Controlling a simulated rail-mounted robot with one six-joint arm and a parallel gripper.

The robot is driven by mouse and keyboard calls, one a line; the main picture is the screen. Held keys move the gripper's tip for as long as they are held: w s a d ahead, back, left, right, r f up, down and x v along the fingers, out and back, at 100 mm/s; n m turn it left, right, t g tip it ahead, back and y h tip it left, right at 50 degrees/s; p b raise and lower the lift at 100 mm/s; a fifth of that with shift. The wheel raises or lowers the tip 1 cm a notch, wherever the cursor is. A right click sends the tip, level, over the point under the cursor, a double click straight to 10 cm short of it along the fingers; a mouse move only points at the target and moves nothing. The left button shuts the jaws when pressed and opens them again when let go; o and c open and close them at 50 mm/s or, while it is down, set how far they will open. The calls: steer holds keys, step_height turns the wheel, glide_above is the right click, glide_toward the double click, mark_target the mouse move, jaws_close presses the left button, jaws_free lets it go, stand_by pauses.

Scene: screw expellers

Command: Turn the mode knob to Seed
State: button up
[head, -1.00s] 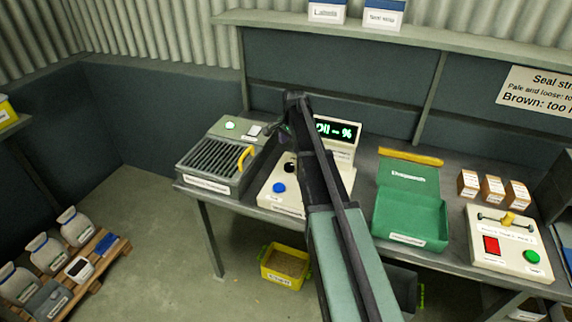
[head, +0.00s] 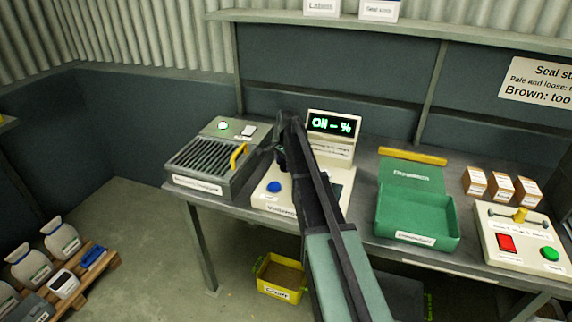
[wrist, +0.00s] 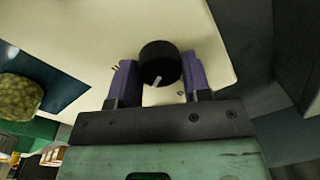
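The mode knob (wrist: 159,62) is a round black knob with a white pointer line on a cream panel (wrist: 80,30). In the wrist view the pointer lies at the knob's lower edge, aimed down and slightly left. Small dark marks beside the knob are too small to read. My gripper (wrist: 160,75) has its two purple fingers on either side of the knob, very close to it; I cannot tell whether they touch it. In the head view my arm covers the knob on the cream tester (head: 275,202), whose display (head: 331,125) reads "Oil -- %".
A blue button (head: 274,187) sits left of my gripper on the tester. A grilled grey unit (head: 205,160) stands to the left. A green tray (head: 418,240) and a cream box with a red switch (head: 506,243) stand to the right. A yellow bin (head: 280,290) is below the bench.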

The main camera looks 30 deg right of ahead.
steer(key=c, duration=0.4)
steer(key=shift+n, duration=0.4)
steer(key=n, duration=0.4)
steer(key=shift+n, duration=0.4)
steer(key=n, duration=0.6)
steer(key=shift+w+g+y, duration=0.1)
steer(key=shift+g+y, duration=0.2)
steer(key=shift+n, duration=0.3)
steer(key=o, duration=0.9)
